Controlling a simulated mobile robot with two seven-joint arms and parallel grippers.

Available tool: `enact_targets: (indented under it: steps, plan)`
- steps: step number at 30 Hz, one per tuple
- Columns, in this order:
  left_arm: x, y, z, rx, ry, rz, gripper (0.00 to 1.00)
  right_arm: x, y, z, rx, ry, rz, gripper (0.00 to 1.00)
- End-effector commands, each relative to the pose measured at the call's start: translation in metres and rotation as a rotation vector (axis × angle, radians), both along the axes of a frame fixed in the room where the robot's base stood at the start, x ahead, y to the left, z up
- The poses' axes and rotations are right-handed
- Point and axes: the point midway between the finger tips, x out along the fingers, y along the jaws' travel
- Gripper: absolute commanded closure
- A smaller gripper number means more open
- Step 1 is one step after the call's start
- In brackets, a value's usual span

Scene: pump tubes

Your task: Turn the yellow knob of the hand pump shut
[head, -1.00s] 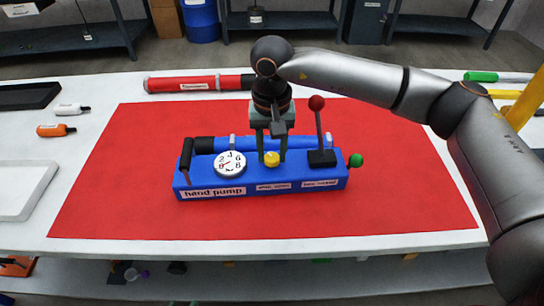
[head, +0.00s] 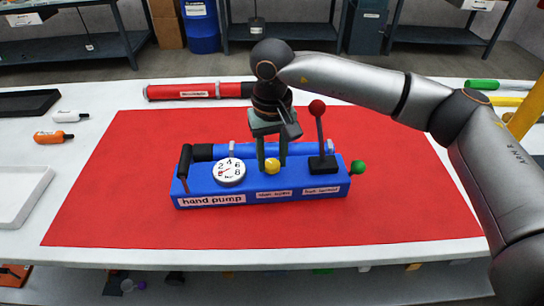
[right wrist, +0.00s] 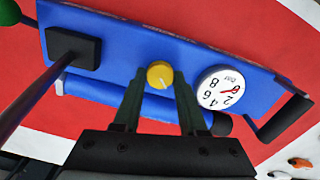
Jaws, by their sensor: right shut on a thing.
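The blue hand pump (head: 225,200) lies on a red mat (head: 130,170), with a round white gauge (head: 229,172) on its left part. The small yellow knob (head: 272,166) sits on its top near the middle. My right gripper (head: 272,162) points down from above and is shut on the yellow knob. In the right wrist view the knob (right wrist: 160,75) shows between the fingertips, with a pale mark line on its top. My left gripper is in neither view.
A lever with a red ball (head: 317,108) stands upright just right of my gripper. A green knob (head: 358,167) sticks out at the pump's right end. A red tube (head: 190,91) lies behind the mat. The mat in front of the pump is clear.

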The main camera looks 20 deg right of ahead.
Motion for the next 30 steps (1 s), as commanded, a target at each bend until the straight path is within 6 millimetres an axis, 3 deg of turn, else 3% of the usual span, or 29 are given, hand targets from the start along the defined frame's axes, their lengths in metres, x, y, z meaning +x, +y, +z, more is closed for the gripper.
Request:
enact_targets:
  steps: [1, 2, 9, 20, 23, 30]
  plan:
    - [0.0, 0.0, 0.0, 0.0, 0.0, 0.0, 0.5, 0.0, 0.001, 0.001, 0.001, -0.001, 0.002, 1.0]
    - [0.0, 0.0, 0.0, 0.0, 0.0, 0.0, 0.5, 0.0, 0.001, 0.001, 0.001, -0.001, 0.002, 0.57]
    - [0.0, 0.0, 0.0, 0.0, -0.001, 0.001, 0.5, 0.0, 0.001, 0.0, 0.001, -0.001, 0.001, 0.3]
    - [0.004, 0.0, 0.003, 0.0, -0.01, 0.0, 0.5, 0.0, 0.001, 0.005, 0.001, -0.001, 0.0, 0.28]
    - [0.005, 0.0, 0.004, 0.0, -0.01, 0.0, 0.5, 0.001, 0.001, 0.019, 0.002, -0.003, 0.0, 0.28]
    - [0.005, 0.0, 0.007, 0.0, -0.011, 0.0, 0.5, 0.001, 0.001, 0.071, 0.003, -0.005, 0.001, 0.28]
